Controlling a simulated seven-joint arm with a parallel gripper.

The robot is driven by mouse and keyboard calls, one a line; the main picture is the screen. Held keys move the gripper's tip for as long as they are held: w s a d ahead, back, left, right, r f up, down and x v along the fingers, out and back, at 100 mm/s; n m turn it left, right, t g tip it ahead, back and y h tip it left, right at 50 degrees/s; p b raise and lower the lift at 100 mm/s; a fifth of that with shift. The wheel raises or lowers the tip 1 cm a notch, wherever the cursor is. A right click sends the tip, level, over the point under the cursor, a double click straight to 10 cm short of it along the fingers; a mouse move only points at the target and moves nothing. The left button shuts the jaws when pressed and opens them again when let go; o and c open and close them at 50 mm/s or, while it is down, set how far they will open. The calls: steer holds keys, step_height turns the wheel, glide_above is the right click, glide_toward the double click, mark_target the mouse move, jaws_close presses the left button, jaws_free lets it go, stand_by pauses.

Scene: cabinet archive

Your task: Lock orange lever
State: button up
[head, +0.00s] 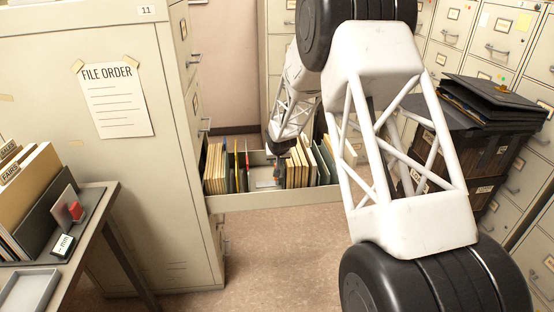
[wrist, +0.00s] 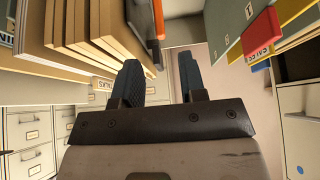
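The wrist view shows a narrow orange piece (wrist: 158,20) along the edge of a dark plate, beyond my fingertips; I cannot tell for certain that it is the lever. In the head view a small orange-red strip (head: 247,158) stands among the files in the pulled-out drawer (head: 275,199). My gripper (wrist: 159,76) is open and empty, its two dark fingers apart. The orange piece lies just above the gap between them in the picture, not between the fingers. In the head view my fingers cannot be made out; the far end of my arm is over the drawer.
Tan folders (wrist: 85,30) stand close at left in the wrist view. A desk (head: 95,215) stands at left, black boxes (head: 470,150) at right. Floor (head: 270,250) below the drawer is clear.

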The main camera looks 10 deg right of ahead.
steer(key=shift+w, duration=0.1)
steer(key=c, duration=0.5)
steer(key=shift+w, duration=0.2)
jaws_close()
steer(key=w+r+n+g, duration=0.3)
steer(key=w+n+g, duration=0.8)
steer(key=n, duration=0.7)
steer(key=shift+w+r, duration=0.15)
steer(key=shift+r, duration=0.05)
